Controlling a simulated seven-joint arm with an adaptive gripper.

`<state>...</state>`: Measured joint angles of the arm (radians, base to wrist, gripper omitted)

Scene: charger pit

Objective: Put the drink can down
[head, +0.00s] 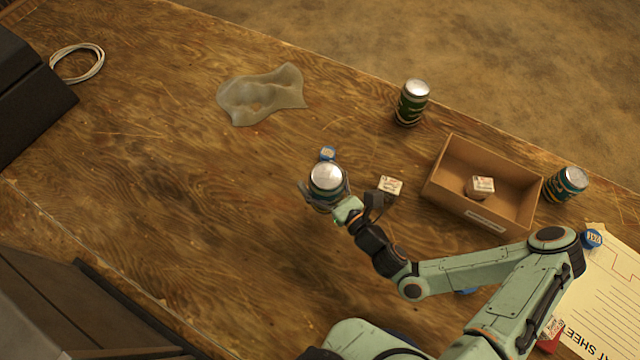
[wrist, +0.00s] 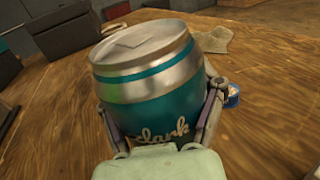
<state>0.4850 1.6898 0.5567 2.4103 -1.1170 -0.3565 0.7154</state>
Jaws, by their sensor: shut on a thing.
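My gripper (head: 322,190) is shut on a drink can (head: 327,178) with a silver top. In the wrist view the can (wrist: 150,65) is teal and silver with white lettering, and tilts a little in the picture. The fingers hold it from both sides. It looks larger than the other cans in the head view, so it seems raised above the wooden table (head: 170,200); its base is hidden. A green can (head: 411,104) stands near the far edge. A teal can (head: 566,185) is right of the cardboard box.
A small blue tin (head: 327,153) is just behind the held can, and a small carton (head: 390,185) is to its right. The cardboard box (head: 458,208) holds another small carton (head: 482,185). A crumpled cloth (head: 262,93) lies farther back. The table's left middle is clear.

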